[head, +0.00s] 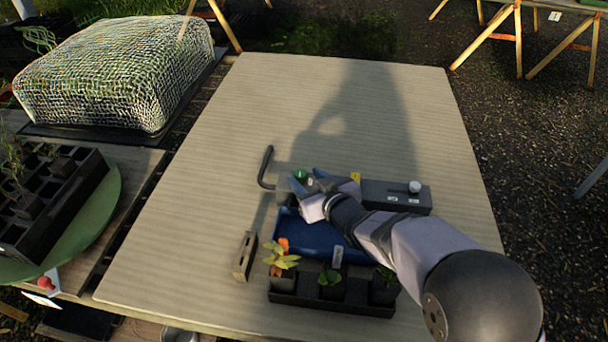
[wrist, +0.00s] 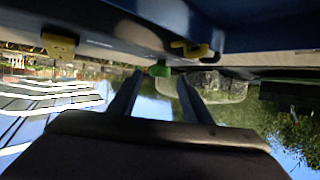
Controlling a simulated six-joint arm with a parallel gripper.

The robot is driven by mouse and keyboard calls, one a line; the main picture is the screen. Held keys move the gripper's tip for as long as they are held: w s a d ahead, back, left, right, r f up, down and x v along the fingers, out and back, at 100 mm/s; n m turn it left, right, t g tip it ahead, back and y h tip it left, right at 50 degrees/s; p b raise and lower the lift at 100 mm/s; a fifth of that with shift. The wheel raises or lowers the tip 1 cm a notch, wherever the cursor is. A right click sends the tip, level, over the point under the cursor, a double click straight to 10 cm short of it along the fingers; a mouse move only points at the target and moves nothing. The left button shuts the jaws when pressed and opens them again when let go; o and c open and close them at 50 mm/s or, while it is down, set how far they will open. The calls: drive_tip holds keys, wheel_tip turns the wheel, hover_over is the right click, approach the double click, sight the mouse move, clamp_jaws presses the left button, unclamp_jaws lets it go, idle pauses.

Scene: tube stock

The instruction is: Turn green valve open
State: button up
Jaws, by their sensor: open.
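The green valve (head: 300,174) is a small green knob on the left part of a long grey box (head: 276,193). In the wrist view the green valve (wrist: 160,70) shows small, beyond and between my two fingers. My gripper (head: 305,178) is at the valve in the head view, with its fingers apart. In the wrist view my gripper (wrist: 157,88) is open, with nothing seen held in it. I cannot tell whether the fingers touch the valve. My wrist and arm hide the middle of the grey box.
A white knob (head: 415,186) is on the box's right end, and a bent dark pipe (head: 265,168) leaves its left end. The table's far half is clear.

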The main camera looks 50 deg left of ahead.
drive_tip(key=shift+x, duration=1.05)
drive_tip(key=c, duration=1.1)
drive_tip(key=shift+o, duration=0.2)
